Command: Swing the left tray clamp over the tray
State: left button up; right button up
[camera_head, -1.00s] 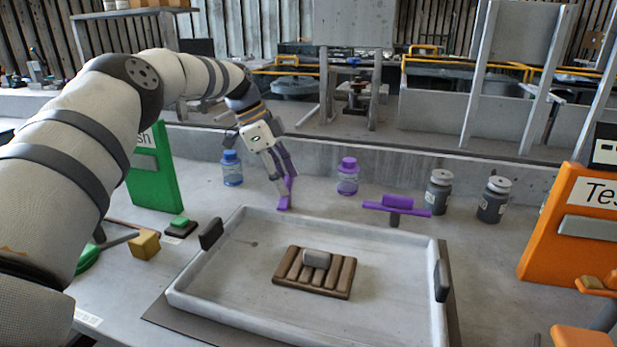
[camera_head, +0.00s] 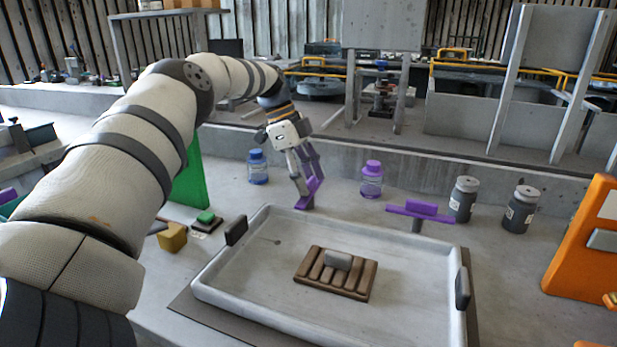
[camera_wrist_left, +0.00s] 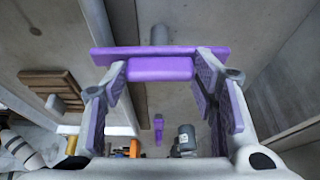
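The left tray clamp (camera_head: 312,196) is a purple bar with a raised purple block, behind the tray's back left corner. In the left wrist view the clamp (camera_wrist_left: 158,68) crosses between my fingers, with a grey post beyond it. My left gripper (camera_head: 306,186) reaches down onto it, and its purple-lined fingers appear closed against the block's two ends. The light grey tray (camera_head: 228,296) stands in front and holds a brown slatted piece (camera_head: 336,272) with a grey cylinder. The other purple clamp (camera_head: 420,211) stands behind the tray to the right. My right gripper is out of view.
Blue (camera_head: 258,168) and purple-capped (camera_head: 371,180) bottles stand behind the left clamp. Two dark jars (camera_head: 462,199) are at the right. A yellow block (camera_head: 172,237) and a green button (camera_head: 206,217) lie left of the tray. An orange bin (camera_head: 585,250) is at far right.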

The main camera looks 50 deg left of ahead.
pick_arm(q)
jog(key=o, duration=0.4)
jog(key=shift+f, duration=0.15)
jog(key=shift+o, duration=0.2)
jog(key=shift+r, duration=0.2)
jog(key=v, duration=0.7)
jog(key=shift+s, duration=0.1)
